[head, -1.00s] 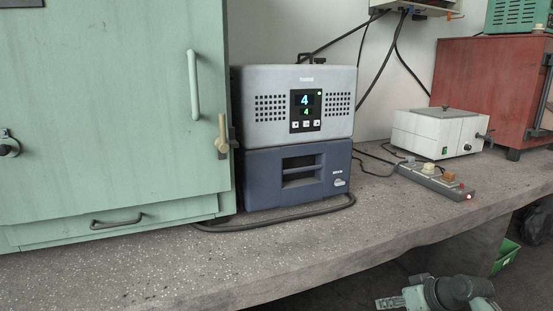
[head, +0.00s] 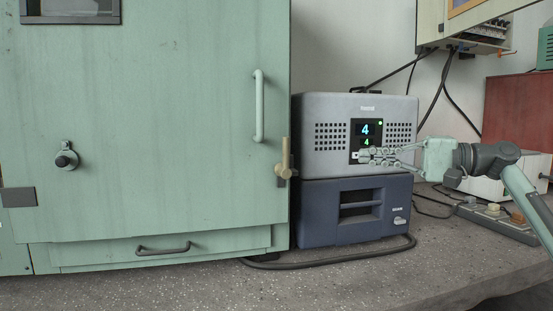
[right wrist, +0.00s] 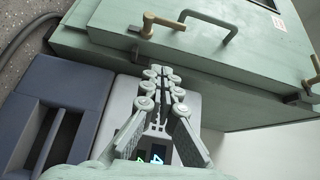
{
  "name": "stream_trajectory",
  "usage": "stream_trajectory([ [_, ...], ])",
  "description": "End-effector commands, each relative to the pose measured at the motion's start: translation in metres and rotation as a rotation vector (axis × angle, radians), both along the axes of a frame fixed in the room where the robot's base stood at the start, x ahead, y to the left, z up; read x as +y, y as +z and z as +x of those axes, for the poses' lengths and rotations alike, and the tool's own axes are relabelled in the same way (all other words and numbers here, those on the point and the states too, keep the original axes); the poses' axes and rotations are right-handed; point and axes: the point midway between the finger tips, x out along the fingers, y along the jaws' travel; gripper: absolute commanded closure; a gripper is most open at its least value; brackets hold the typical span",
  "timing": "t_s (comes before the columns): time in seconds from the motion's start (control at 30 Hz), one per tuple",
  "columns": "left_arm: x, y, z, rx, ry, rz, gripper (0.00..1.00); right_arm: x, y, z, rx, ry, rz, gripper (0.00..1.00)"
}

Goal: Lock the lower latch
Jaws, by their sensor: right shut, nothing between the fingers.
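The lower latch (head: 285,160) is a tan lever on a dark bracket at the right edge of the green cabinet door (head: 180,110), below the door handle (head: 259,105). Its lever stands roughly upright in the head view. The latch also shows at the top of the right wrist view (right wrist: 160,20). My right gripper (head: 363,156) is shut and empty, in front of the grey unit's display, to the right of the latch and apart from it. Its fingertips (right wrist: 158,75) point towards the cabinet side in the wrist view. My left gripper is out of view.
The grey unit (head: 330,105) sits on a dark blue unit (head: 320,210) beside the cabinet. A black cable (head: 340,262) lies on the bench (head: 210,290). A power strip (head: 500,222) and white box (head: 480,190) lie behind my right arm.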

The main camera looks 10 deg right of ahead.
Motion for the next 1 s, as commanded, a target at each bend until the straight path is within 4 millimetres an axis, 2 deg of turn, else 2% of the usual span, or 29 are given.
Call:
stream_trajectory([
  [0.13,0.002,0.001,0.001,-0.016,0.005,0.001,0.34,-0.001,0.01,-0.002,0.032,0.012,0.042,1.0],
  [0.43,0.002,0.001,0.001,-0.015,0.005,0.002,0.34,0.0,0.01,-0.002,0.032,0.013,0.043,1.0],
  [0.57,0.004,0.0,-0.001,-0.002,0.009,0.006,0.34,0.007,0.01,0.003,0.032,0.014,0.043,1.0],
  [0.67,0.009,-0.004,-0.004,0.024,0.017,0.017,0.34,0.019,0.011,0.01,0.031,0.015,0.041,1.0],
  [1.0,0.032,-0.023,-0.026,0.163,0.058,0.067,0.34,0.08,0.011,0.048,0.03,0.015,0.042,1.0],
])
